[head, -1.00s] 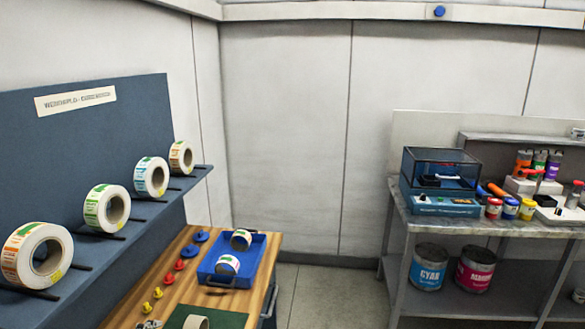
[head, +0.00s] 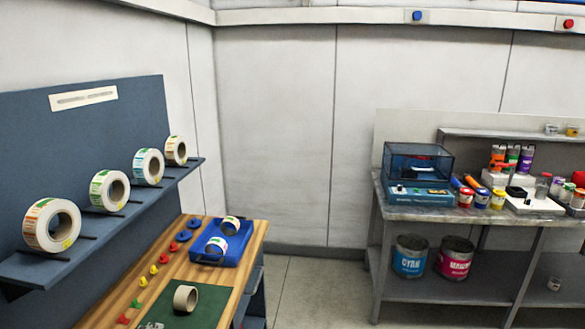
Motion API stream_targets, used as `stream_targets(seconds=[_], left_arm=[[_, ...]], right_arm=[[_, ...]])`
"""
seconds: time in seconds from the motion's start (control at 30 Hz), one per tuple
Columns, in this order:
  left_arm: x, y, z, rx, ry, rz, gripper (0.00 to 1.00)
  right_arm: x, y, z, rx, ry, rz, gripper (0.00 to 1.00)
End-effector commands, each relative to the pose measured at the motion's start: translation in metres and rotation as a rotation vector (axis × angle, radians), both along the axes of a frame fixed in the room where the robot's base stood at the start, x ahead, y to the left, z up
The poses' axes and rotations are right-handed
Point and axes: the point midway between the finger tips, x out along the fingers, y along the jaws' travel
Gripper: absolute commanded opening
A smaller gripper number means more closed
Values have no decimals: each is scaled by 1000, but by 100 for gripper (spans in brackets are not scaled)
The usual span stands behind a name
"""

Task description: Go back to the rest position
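Neither of my grippers shows in the head view. Several label rolls stand on pegs along the blue rack shelf (head: 40,268), the nearest being a large white roll with coloured labels (head: 35,238). On the wooden bench (head: 120,303) below, a blue tray (head: 207,259) holds two label rolls (head: 216,245).
Small yellow and red knobs (head: 153,270) and blue discs (head: 183,236) line the bench. A metal workbench (head: 424,212) at right carries a clear-lidded box (head: 419,166), jars and bottles, with paint cans (head: 410,256) below. The floor (head: 318,290) between the benches is clear.

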Motion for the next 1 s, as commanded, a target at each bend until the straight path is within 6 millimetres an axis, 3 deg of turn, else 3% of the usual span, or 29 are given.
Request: stream_targets(seconds=[0.37, 0.53, 0.7, 1.0], left_arm=[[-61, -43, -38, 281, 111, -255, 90], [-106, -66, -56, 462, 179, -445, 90], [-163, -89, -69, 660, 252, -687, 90], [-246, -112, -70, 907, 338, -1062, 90]], right_arm=[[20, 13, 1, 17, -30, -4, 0], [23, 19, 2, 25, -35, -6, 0], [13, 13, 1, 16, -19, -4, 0], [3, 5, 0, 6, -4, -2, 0]])
